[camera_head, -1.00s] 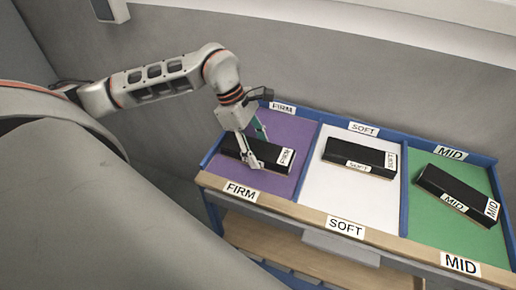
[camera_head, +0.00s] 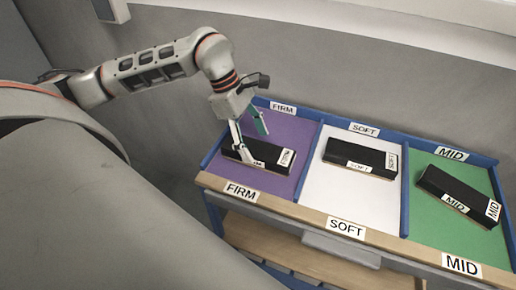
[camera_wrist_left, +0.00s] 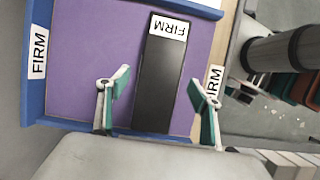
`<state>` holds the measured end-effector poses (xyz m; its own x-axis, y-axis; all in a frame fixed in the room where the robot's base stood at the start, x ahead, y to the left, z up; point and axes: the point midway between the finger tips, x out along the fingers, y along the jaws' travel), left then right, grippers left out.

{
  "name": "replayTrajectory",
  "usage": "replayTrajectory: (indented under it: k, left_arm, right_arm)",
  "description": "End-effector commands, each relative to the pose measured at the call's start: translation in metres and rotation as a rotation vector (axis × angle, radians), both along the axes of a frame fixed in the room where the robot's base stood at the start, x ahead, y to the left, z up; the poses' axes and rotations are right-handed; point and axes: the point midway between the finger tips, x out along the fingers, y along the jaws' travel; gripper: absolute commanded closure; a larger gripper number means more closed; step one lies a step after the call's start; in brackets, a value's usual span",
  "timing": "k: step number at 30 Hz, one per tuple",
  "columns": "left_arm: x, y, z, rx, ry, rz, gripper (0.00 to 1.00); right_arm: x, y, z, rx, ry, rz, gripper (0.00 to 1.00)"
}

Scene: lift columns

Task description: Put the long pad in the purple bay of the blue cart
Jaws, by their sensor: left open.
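A long black pad with a white FIRM label (camera_head: 268,154) lies in the purple bay (camera_head: 296,133) at the left of the blue cart (camera_head: 324,124). My left gripper (camera_head: 250,142) is open just above the pad. In the left wrist view the pad (camera_wrist_left: 160,85) lies flat on the purple floor, and the fingers of my left gripper (camera_wrist_left: 160,100) stand apart on either side of it. The pad's near end is hidden behind the gripper body in that view. My right gripper is not in view.
The white SOFT bay (camera_head: 344,197) holds a black pad (camera_head: 350,152). The green MID bay (camera_head: 450,240) holds another black pad (camera_head: 445,186), lying at an angle. Blue dividers separate the bays. A grey wall (camera_head: 380,70) stands behind the cart.

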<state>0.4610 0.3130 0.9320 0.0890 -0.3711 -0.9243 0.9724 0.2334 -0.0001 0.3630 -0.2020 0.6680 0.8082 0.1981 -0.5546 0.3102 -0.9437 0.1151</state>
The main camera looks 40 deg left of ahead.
Motion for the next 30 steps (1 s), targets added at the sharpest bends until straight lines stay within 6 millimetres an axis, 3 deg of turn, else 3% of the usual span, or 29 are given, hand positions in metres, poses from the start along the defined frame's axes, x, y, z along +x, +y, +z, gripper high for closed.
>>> replayTrajectory:
  k: [6, 13, 30]
  left_arm:
    - [-0.003, 0.018, 0.043, 0.002, -0.003, 0.002, 0.35]
    - [-0.006, 0.029, 0.073, 0.000, -0.001, 0.002, 0.35]
    - [-0.008, 0.032, 0.080, 0.000, 0.000, 0.000, 0.35]
  right_arm:
    - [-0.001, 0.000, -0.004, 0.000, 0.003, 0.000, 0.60]
    - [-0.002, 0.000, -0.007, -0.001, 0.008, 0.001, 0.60]
    - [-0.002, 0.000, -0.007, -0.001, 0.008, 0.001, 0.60]
